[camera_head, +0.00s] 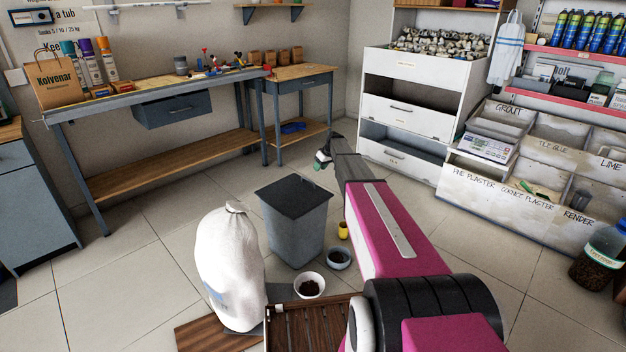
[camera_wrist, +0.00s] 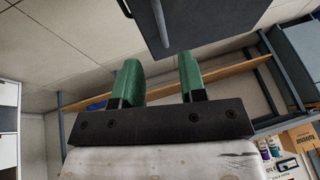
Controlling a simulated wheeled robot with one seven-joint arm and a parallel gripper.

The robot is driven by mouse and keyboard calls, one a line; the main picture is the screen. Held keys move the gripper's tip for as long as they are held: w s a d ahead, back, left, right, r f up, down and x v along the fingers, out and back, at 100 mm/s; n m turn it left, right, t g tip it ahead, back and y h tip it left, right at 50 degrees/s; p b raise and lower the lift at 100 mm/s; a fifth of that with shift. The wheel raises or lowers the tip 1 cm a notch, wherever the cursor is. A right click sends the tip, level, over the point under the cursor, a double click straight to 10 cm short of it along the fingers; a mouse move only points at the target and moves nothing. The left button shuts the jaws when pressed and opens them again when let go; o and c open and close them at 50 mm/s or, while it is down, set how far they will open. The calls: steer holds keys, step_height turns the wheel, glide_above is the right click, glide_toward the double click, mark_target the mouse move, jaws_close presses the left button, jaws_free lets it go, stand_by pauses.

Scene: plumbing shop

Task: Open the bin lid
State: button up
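The bin (camera_head: 297,238) is a grey, tapered container standing on the tiled floor in the middle of the head view. Its dark flat lid (camera_head: 294,197) lies shut on top. My gripper (camera_head: 322,159) is beyond the lid's far right corner in the head view, apart from it. In the wrist view, the two green fingers of my gripper (camera_wrist: 160,80) stand apart with nothing between them. A dark grey panel (camera_wrist: 215,20) at the top of that view looks like part of the bin, but I cannot be sure.
A white sack (camera_head: 229,265) stands left of the bin. Two bowls (camera_head: 309,285) (camera_head: 338,259) and a yellow cup (camera_head: 343,230) are on the floor at its right. A workbench (camera_head: 160,85) lines the back wall; white shelving (camera_head: 410,105) stands back right. Floor behind the bin is clear.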

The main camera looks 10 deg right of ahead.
steer(key=x, duration=0.9)
steer(key=shift+a+f, duration=0.1)
steer(key=shift+f, duration=0.05)
jaws_close()
